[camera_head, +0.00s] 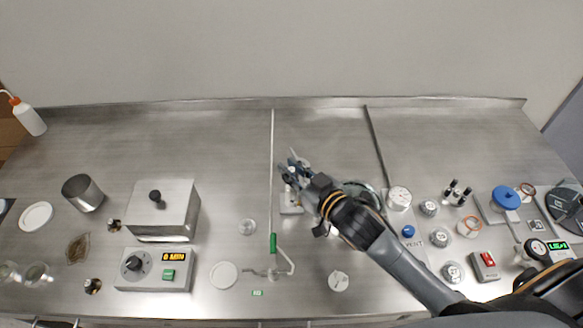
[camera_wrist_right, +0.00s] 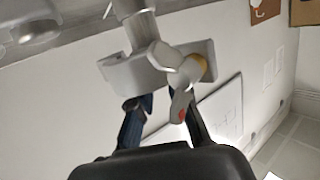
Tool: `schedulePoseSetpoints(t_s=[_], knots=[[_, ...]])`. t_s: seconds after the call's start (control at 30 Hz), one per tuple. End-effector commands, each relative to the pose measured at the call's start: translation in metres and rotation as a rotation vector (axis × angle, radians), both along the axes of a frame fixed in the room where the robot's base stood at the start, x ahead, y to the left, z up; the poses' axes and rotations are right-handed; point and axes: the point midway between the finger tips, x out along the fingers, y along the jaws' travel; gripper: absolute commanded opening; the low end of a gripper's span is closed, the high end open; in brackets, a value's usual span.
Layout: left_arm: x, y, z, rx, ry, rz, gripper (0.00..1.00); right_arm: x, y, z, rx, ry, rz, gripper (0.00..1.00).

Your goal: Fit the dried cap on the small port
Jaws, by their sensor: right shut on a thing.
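My right gripper (camera_head: 290,165) is over the middle of the bench, at the upper end of a metal fitting on a small plate (camera_head: 291,207). In the right wrist view its two dark fingers (camera_wrist_right: 163,122) reach up around a small grey piece with a red mark (camera_wrist_right: 182,104), which looks like the cap. This piece touches or overlaps a grey metal fitting (camera_wrist_right: 150,70) with a yellow part (camera_wrist_right: 199,66). I cannot tell whether it sits on the port. The contact between fingers and piece is partly hidden. My left gripper is not in view.
A green-handled valve (camera_head: 273,243) on a thin pipe stands left of my right arm. A steel box (camera_head: 163,210) and a timer unit (camera_head: 155,268) are at the left. The bench's back is mostly clear.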

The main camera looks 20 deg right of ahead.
Motion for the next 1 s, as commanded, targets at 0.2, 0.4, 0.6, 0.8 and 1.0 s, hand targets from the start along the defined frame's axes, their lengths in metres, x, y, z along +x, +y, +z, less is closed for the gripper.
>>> schedulePoseSetpoints(t_s=[0.2,0.4,0.6,0.8,1.0], knots=[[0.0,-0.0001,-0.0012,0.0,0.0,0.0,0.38,0.0,0.0,-0.0023,0.0,-0.001,0.0,0.0],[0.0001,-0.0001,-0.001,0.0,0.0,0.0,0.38,0.0,0.0,-0.0017,0.0,-0.001,0.0,0.0],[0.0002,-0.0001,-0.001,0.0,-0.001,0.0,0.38,0.0001,0.0,-0.0016,0.0,-0.001,0.0,0.41],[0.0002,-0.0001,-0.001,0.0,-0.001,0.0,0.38,0.0,0.0,-0.0018,0.0,0.0,0.0,0.43],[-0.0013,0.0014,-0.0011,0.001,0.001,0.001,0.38,-0.005,-0.0017,-0.0019,0.0,0.001,0.0,0.43]])
